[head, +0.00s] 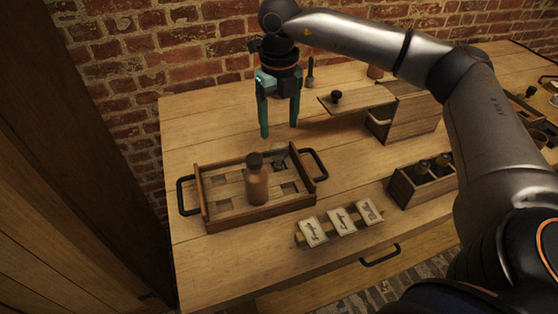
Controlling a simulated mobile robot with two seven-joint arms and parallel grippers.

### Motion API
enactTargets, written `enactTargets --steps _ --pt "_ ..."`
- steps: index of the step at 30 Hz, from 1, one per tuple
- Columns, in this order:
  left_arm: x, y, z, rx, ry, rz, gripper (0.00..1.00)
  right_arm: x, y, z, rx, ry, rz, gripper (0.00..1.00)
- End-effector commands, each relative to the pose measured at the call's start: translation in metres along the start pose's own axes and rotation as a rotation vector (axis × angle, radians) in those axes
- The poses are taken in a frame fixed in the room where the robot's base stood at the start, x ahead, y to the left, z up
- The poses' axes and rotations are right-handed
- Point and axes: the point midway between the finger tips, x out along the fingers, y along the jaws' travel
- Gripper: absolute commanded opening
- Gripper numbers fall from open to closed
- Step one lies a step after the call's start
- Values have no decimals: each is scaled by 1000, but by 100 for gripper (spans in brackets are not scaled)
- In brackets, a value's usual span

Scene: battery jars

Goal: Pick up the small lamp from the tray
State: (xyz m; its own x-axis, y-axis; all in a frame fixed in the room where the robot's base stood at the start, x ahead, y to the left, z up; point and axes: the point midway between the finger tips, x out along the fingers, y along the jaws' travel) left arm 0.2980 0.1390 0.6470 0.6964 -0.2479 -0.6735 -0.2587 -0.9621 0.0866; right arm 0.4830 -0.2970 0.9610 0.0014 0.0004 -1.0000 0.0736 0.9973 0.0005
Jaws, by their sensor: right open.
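The wooden tray (222,222) with black side handles stands on the left part of the bench. A brown jar (257,186) with a dark top stands upright in it. Just behind and to the right of the jar is a small clear glass piece (279,155) that looks like the small lamp; the jar and the tray's shadows partly hide its lower part. My right gripper (279,131) points down above the back of the tray, with its two teal fingers apart and empty. A gap seems to remain between the fingertips and the lamp. My left gripper is not in view.
A wooden box (408,118) with a flat board (352,98) and black knob stands behind to the right. A small crate (425,190) holds dark bottles. Several lettered cards (342,220) lie near the front edge. A brick wall (190,45) bounds the back.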

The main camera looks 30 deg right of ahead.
Motion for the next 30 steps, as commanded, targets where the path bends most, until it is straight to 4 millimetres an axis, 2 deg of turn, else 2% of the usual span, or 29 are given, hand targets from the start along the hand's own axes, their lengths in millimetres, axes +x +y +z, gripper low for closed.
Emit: enactTargets --steps 3,7,16,30 --pt "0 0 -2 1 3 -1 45 21 -1 -1 -1 4 -2 73" --pt "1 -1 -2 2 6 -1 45 36 -1 0 0 2 -2 73" --pt "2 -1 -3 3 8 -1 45 40 -1 0 0 1 -1 72" --pt "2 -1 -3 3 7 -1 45 40 -1 0 0 2 -1 19"
